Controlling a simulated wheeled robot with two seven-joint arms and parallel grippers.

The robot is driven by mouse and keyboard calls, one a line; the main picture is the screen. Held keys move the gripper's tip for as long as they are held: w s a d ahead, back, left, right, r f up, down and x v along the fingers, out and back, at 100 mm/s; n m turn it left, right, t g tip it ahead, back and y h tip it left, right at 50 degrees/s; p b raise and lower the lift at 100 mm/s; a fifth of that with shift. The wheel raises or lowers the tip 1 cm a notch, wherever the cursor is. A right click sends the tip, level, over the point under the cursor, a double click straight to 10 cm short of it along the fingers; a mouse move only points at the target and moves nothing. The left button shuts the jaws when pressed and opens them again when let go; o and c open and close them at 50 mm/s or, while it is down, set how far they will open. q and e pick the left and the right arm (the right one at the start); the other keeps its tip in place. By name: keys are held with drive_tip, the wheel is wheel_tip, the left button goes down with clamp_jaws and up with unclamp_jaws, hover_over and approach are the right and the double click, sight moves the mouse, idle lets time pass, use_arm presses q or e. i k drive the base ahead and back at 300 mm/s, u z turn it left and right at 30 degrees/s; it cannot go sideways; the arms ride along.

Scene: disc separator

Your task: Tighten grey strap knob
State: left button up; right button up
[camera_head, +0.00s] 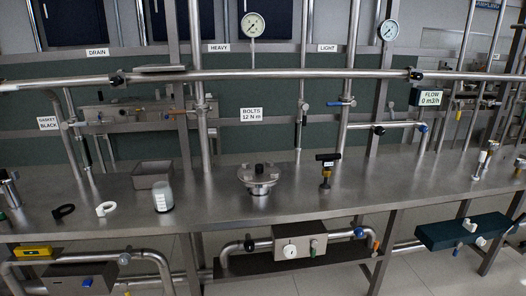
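I cannot single out the grey strap knob with certainty. A small grey round fitting (125,258) sits on the lower left pipe below the bench. Dark knob-like clamps sit on the long horizontal pipe, one at the left (117,79) and one at the right (415,75). A lidded steel separator (260,178) with a black top knob stands mid-bench. Neither of my grippers shows in the head view.
The steel bench (220,210) carries a grey box (152,174), a clear jar (163,197), a black ring (63,211), a white ring (106,209) and a black-handled tool (327,170). Upright pipes rise behind. The bench right of the tool is largely clear.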

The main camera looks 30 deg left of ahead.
sight(124, 258)
drive_tip(key=u, duration=4.6)
drive_tip(key=i, duration=1.75)
drive_tip(key=z, duration=2.55)
